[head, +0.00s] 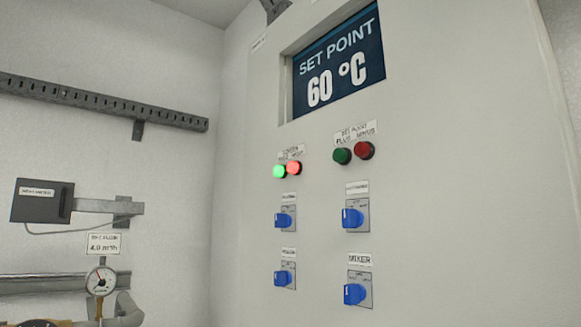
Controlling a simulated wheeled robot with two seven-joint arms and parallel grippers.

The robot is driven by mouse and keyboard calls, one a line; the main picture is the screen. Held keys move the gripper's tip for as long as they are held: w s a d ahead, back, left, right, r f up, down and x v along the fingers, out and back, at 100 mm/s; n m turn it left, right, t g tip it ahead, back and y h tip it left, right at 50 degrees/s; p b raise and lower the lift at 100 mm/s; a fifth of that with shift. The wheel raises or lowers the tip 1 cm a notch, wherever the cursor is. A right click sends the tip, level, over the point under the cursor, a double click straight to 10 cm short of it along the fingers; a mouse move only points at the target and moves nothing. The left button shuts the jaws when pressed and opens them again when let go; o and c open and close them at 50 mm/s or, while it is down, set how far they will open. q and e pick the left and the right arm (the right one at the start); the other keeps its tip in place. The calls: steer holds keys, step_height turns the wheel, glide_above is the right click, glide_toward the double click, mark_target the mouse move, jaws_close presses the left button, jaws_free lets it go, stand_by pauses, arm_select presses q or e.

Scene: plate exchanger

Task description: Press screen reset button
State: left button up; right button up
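A pale control cabinet (440,130) fills the right side of the head view. Its screen (340,65) reads "SET POINT 60 °C". Below the screen's left side is a pair of lit buttons, a bright green one (279,172) and a red one (294,168). The small label (291,153) above them seems to begin with "SCREEN"; its lower line is too blurred to read surely. To their right are a dark green button (342,155) and a dark red button (364,150), under a label reading "SET POINT PLUS MINUS". Neither of my grippers is in view.
Several blue rotary switches, one (353,293) labelled "MIXER", sit below the buttons. On the left wall are a perforated rail (90,97), a dark box (42,201) on a bracket, and a round gauge (101,281) by pipes. Nothing blocks the view of the cabinet's front.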

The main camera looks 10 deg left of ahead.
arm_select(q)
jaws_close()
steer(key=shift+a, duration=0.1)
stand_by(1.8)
